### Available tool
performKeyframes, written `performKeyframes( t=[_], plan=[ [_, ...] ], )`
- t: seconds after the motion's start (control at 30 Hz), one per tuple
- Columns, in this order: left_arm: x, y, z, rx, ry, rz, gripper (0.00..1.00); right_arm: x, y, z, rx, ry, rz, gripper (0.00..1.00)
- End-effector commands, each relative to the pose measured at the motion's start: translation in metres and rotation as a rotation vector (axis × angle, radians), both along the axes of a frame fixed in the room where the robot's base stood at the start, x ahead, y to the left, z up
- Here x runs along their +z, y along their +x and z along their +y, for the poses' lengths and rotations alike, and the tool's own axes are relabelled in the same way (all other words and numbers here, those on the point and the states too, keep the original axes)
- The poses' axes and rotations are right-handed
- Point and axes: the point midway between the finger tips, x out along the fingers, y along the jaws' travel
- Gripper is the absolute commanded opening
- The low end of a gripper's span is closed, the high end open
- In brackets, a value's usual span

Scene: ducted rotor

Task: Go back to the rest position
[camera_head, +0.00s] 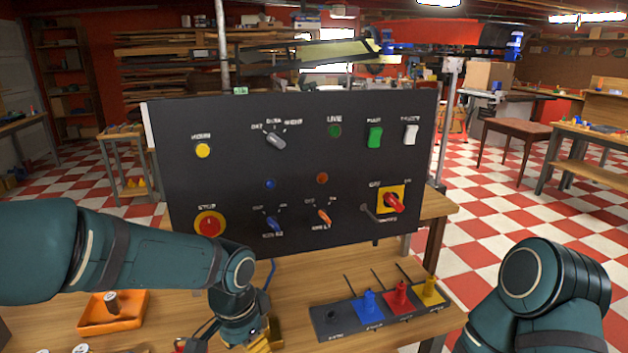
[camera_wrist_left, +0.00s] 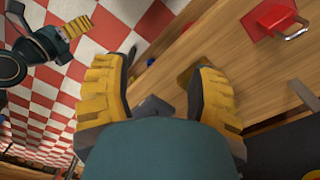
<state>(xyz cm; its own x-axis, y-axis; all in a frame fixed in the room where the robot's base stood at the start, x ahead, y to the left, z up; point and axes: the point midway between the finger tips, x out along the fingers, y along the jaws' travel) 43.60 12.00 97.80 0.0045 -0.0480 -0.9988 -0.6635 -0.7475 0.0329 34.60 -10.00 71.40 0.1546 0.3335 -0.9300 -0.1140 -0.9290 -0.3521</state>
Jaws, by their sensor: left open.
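My left gripper (camera_head: 262,341) is low in the head view, over the wooden table in front of the black control panel (camera_head: 300,165), partly cut off by the bottom edge. In the left wrist view its two yellow ribbed fingers (camera_wrist_left: 157,80) are spread apart with nothing held between them. Below them are the table edge and the checkered floor. My right arm (camera_head: 553,285) is at the lower right of the head view, its gripper out of that frame. In the left wrist view my right gripper (camera_wrist_left: 72,28) shows at the top left; its opening is unclear.
An orange tray (camera_head: 136,325) holding a small part lies on the left of the table. A dark rack (camera_head: 330,320) with blue, red and yellow pieces stands on the right. A red object with a metal loop (camera_wrist_left: 268,20) shows in the wrist view.

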Motion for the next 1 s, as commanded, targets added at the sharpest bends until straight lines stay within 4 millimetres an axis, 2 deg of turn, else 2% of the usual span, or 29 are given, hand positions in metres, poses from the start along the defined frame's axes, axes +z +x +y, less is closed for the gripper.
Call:
performKeyframes(
  t=[0.03, 0.27, 0.4, 0.5, 0.6, 0.7, 0.83, 1.0],
  plan=[
    [-0.024, -0.001, -0.003, 0.030, -0.026, 0.016, 0.59, 0.000, 0.001, 0.000, -0.001, 0.000, -0.002, 0.62],
    [-0.119, -0.014, -0.020, 0.234, -0.175, 0.041, 0.59, 0.000, 0.001, 0.000, -0.001, 0.000, -0.003, 0.62],
    [-0.181, -0.036, -0.026, 0.433, -0.265, 0.055, 0.59, 0.000, 0.001, 0.000, -0.001, 0.000, -0.002, 0.62],
    [-0.217, -0.054, -0.026, 0.582, -0.307, 0.055, 0.59, 0.000, 0.001, 0.000, -0.001, 0.000, -0.002, 0.62],
    [-0.242, -0.071, -0.024, 0.706, -0.331, 0.048, 0.59, 0.000, 0.001, 0.000, -0.001, 0.000, -0.002, 0.62],
    [-0.256, -0.082, -0.022, 0.795, -0.341, 0.038, 0.59, 0.000, 0.001, 0.000, -0.001, 0.000, -0.002, 0.62],
    [-0.264, -0.089, -0.019, 0.850, -0.345, 0.028, 0.59, 0.000, 0.001, 0.000, -0.001, 0.000, -0.002, 0.62],
    [-0.265, -0.090, -0.019, 0.858, -0.346, 0.024, 0.59, 0.000, 0.001, 0.000, -0.001, 0.000, -0.002, 0.62]
  ],
)
